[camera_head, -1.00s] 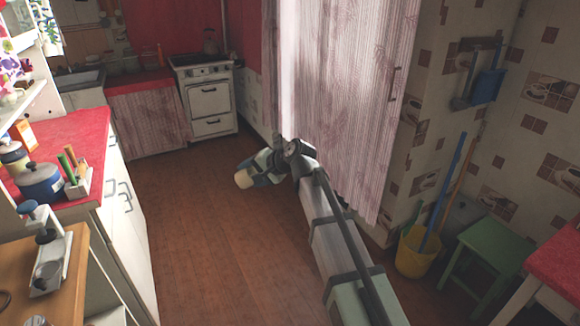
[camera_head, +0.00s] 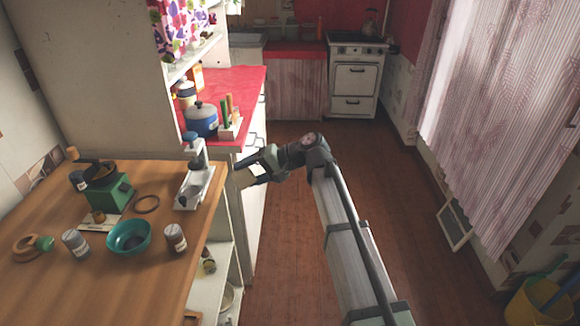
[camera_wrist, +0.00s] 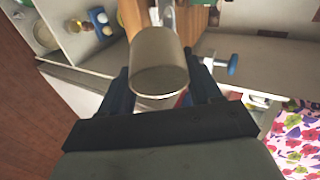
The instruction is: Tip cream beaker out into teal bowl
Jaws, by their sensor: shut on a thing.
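The cream beaker (camera_wrist: 160,62) fills the middle of the wrist view, held between the two dark fingers of my gripper (camera_wrist: 165,88). In the head view my gripper (camera_head: 250,172) is shut on the beaker (camera_head: 243,178), whose pale end shows just beyond the right edge of the wooden counter. What is inside the beaker cannot be seen. The teal bowl (camera_head: 129,236) stands on the wooden counter, to the left of my gripper and nearer the camera. Its inside looks dark.
The red-topped counter (camera_head: 240,85) stands behind.

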